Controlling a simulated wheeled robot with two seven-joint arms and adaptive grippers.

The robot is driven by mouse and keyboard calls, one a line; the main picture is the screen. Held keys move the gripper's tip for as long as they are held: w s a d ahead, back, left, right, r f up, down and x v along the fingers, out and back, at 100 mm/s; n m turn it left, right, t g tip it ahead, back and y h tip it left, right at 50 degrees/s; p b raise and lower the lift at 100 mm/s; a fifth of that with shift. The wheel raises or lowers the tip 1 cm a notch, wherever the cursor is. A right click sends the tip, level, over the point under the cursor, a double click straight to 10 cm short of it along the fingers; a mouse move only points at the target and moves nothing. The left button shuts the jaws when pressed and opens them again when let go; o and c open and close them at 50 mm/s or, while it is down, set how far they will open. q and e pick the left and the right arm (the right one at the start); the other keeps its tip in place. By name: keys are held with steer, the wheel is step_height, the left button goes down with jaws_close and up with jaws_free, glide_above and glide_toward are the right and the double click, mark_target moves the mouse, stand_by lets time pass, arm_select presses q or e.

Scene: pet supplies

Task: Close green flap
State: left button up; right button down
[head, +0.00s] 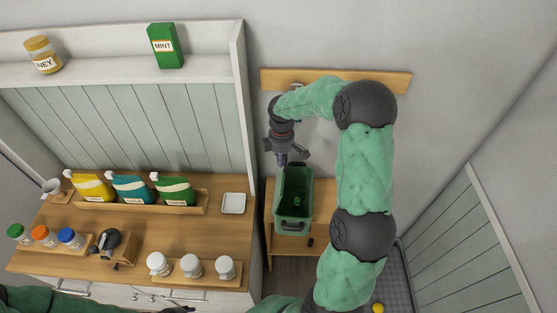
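A green bin (280,209) stands on a small wooden stand beside the counter. I look down into its dark green inside, where a small bright green shape shows at the bottom. I cannot clearly make out the flap from the bin's walls. My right gripper (285,161) points down at the bin's far left corner, close to its rim. I cannot tell whether it touches the bin or how far its fingers are apart. My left arm enters at the bottom left, and only a dark bit of its gripper (180,310) shows at the bottom edge.
The wooden stand (305,240) is free around the bin's front. The counter (150,227) at left holds yellow, blue and green pouches, jars, white-topped containers and a square white dish (233,203). A wooden wall rail (385,80) runs behind my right arm.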

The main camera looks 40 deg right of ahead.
steer(key=shift+s+d+f+t+y+b, duration=0.25)
steer(key=shift+s+d+t+y+b, duration=0.15)
steer(key=shift+s+d+b, duration=0.3)
steer(key=s+d+f+t+y+b, duration=0.4)
steer(key=f+b, duration=0.4)
steer(key=b, duration=0.8)
steer(key=s+d+f+t+y+b, duration=0.4)
steer(key=s+d+f+b, duration=0.3)
steer(key=b, duration=1)
steer(key=shift+f+b, duration=0.3)
steer(key=shift+f, duration=0.2)
steer(key=shift+f, duration=0.1)
